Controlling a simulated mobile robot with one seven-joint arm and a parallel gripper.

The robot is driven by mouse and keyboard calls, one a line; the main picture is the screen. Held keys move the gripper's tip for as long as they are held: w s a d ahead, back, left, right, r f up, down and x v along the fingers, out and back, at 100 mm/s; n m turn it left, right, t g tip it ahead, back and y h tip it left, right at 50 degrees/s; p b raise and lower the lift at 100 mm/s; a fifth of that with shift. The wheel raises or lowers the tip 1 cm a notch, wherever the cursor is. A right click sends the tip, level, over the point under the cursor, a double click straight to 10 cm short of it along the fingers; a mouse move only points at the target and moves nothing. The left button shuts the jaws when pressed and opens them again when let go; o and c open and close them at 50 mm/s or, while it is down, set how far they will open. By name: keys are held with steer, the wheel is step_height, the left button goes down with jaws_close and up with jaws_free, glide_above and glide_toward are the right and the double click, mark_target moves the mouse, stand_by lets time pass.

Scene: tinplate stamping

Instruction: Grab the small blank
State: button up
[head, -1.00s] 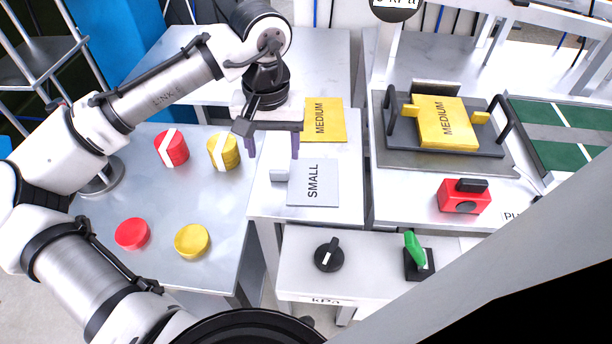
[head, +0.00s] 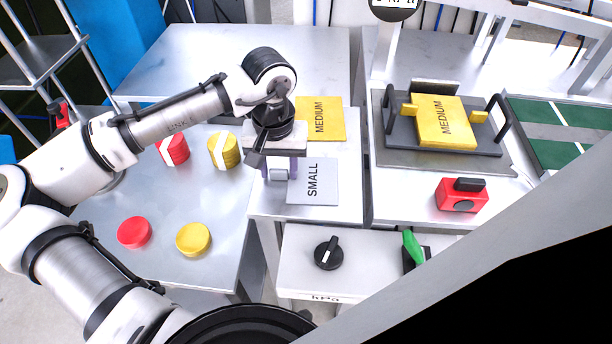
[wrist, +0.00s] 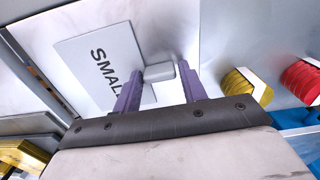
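The small blank (head: 325,188) is a pale grey plate marked SMALL, lying flat on the white stand, with a grey block-like tab (head: 279,174) at its left edge. In the wrist view the plate (wrist: 88,62) and its tab (wrist: 159,72) show ahead of the fingers. My gripper (head: 280,168) is low over the tab, its purple fingers apart. In the wrist view the fingers (wrist: 158,78) stand on either side of the tab, with a narrow gap visible at each side. Whether they reach fully down beside it is hard to tell.
A yellow MEDIUM blank (head: 324,120) lies just behind. Another MEDIUM plate (head: 443,122) sits in the dark fixture at right. Red (head: 134,232) and yellow (head: 193,239) discs lie on the left table. A black knob (head: 328,253) and green lever (head: 412,247) are in front.

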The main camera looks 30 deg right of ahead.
steer(key=c, duration=0.6)
steer(key=shift+r, duration=0.1)
